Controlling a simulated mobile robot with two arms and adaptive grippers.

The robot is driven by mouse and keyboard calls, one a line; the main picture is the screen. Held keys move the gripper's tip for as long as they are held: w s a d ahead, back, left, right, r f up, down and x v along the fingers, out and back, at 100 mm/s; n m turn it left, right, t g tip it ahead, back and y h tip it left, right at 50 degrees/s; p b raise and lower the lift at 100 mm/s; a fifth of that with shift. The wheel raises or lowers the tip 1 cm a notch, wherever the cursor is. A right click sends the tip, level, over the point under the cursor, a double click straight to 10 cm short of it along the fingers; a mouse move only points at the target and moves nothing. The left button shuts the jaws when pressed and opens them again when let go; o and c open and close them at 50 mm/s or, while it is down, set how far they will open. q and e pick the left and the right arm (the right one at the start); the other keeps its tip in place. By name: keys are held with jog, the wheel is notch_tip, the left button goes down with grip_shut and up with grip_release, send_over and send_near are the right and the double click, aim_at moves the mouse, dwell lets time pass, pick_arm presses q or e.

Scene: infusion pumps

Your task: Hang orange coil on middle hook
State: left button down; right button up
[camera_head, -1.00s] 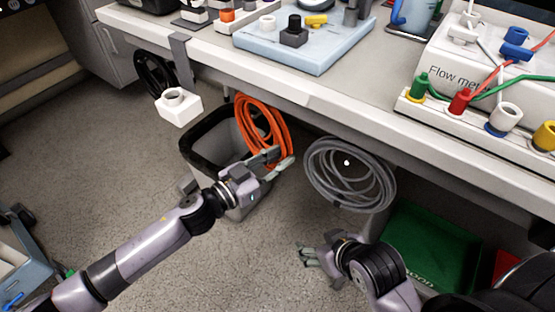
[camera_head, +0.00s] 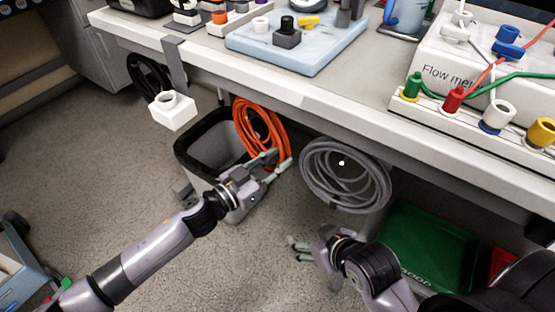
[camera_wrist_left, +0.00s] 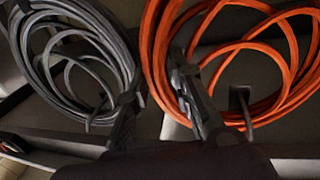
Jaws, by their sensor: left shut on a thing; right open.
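The orange coil (camera_head: 262,126) is upright under the bench's front edge, between a black coil (camera_head: 148,74) and a grey coil (camera_head: 344,176). My left gripper (camera_head: 272,165) is shut on the orange coil at its lower side. In the left wrist view the orange coil (camera_wrist_left: 285,62) is close up, with the grey coil (camera_wrist_left: 78,55) beside it at left. The hooks are hidden under the bench edge in the head view, so I cannot tell whether the coil rests on one. My right gripper (camera_head: 297,248) is open and empty, low below the grey coil.
A dark-rimmed bin (camera_head: 186,150) stands behind my left gripper. A white block (camera_head: 172,112) juts out at the bench front. A green crate (camera_head: 428,245) is under the bench at right. The bench edge (camera_head: 300,97) runs above the coils. Open floor lies at left.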

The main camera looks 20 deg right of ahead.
pick_arm(q)
jog(key=c, duration=1.6)
grip_release()
jog(key=shift+c, duration=0.2)
jog(key=shift+o, duration=1.4)
jog(key=shift+f, duration=0.1)
jog(key=shift+a, duration=0.1)
jog(key=v, duration=1.2)
jog(key=shift+r, duration=0.25)
